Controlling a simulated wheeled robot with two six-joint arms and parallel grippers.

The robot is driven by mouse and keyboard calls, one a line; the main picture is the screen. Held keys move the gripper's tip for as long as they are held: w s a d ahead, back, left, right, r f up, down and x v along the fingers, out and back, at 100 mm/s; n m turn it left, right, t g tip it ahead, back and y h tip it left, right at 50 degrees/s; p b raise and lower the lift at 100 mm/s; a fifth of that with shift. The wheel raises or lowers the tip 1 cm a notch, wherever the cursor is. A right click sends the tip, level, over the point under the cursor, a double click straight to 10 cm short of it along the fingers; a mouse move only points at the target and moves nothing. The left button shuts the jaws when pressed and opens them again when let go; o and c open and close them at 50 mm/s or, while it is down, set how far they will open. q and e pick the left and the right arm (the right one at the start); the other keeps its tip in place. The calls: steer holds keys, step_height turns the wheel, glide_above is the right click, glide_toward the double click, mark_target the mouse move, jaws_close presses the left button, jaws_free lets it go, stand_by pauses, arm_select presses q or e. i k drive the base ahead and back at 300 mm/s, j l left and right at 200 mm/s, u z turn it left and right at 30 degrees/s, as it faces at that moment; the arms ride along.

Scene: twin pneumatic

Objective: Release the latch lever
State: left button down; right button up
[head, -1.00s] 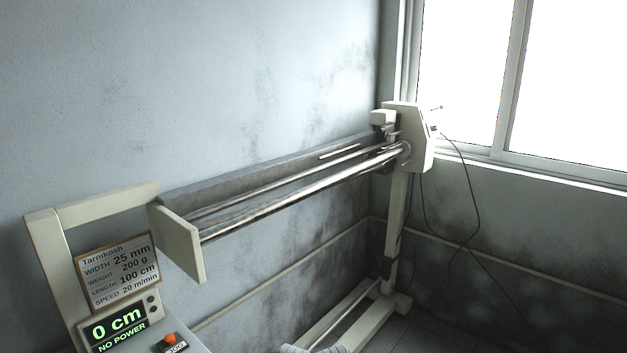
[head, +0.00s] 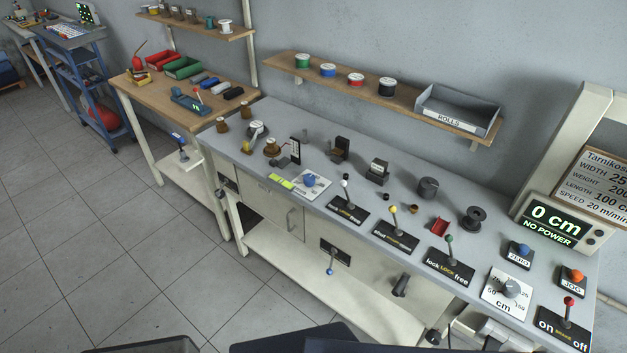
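Several levers on black plates stand along the front of the grey bench. A red-knobbed lever (head: 568,307) stands on a plate reading "on BRAKE off". A blue-knobbed lever (head: 331,262) hangs on the bench front. I cannot tell which is the latch lever. Neither gripper is in view.
The grey bench (head: 300,128) also carries a round dial (head: 510,289), ZERO button (head: 523,250), JOG button (head: 576,277) and a display (head: 553,223) reading "0 cm NO POWER". A shelf (head: 405,100) hangs behind. Open tiled floor (head: 110,260) lies at left.

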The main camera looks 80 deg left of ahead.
mark_target(343, 183)
steer(key=u, duration=2.45)
